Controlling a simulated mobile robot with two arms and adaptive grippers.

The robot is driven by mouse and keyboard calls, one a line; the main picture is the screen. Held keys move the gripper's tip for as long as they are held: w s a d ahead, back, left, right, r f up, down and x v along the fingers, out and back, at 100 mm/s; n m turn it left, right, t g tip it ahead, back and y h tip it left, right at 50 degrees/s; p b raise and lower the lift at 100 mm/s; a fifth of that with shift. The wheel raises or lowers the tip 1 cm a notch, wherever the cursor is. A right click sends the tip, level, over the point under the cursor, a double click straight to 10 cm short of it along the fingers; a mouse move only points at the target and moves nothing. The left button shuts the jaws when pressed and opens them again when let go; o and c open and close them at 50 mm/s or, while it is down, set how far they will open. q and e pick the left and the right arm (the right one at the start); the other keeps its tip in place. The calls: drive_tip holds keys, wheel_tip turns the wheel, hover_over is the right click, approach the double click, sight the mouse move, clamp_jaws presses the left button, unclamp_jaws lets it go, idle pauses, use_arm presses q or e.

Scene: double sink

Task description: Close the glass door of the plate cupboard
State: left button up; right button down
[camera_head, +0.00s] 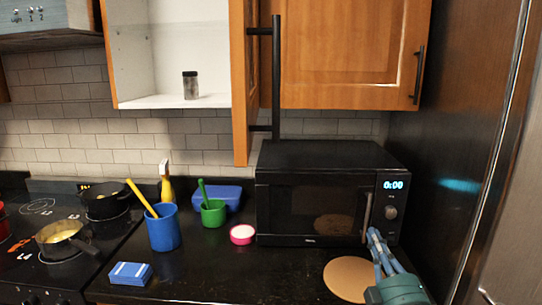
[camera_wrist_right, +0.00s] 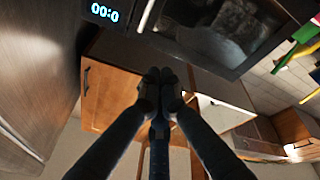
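The plate cupboard (camera_head: 163,45) stands open at the upper left, with its white interior showing. Its wood-framed door (camera_head: 240,90) is swung out toward me and shows nearly edge-on, so little of its glass can be seen. A long black bar handle (camera_head: 276,80) is on the door's right side. My right gripper (camera_head: 374,236) is low at the right, in front of the microwave and well below the door. In the wrist view its fingertips (camera_wrist_right: 160,80) are together, with nothing visible between them. My left gripper is not in view.
A black microwave (camera_head: 315,190) stands on the counter below the door. A closed wooden cupboard (camera_head: 345,50) is to the right, beside a tall dark fridge (camera_head: 455,130). A blue cup (camera_head: 163,230), a green cup (camera_head: 213,213) and a round board (camera_head: 346,279) are on the counter.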

drive_tip(key=s+a+r+n+g+y, duration=0.2)
drive_tip(key=a+r+n+g+y, duration=0.1)
drive_tip(key=r+n+y, duration=0.45)
drive_tip(key=s+a+r+n+g+y, duration=0.25)
drive_tip(key=r+n+y, duration=0.35)
drive_tip(key=r+n, duration=0.3)
drive_tip(key=s+a+r+n+g+y, duration=0.1)
drive_tip(key=a+r+n+g+y, duration=0.25)
drive_tip(key=r+n+y, duration=0.45)
drive_tip(key=s+a+r+n+g+h, duration=0.25)
drive_tip(key=s+n+g+h, duration=0.25)
drive_tip(key=s+n+g, duration=1)
drive_tip(key=w+a+n+t+p, duration=0.1)
drive_tip(key=w+a+p, duration=0.1)
drive_tip(key=a, duration=0.4)
drive_tip(key=w+a+n+t+p, duration=0.1)
drive_tip(key=w+a+p, duration=0.1)
drive_tip(key=a, duration=0.5)
drive_tip(key=shift+a+n+p, duration=0.3)
drive_tip(key=shift+n+p, duration=0.05)
drive_tip(key=shift+p, duration=0.25)
drive_tip(key=shift+w, duration=0.1)
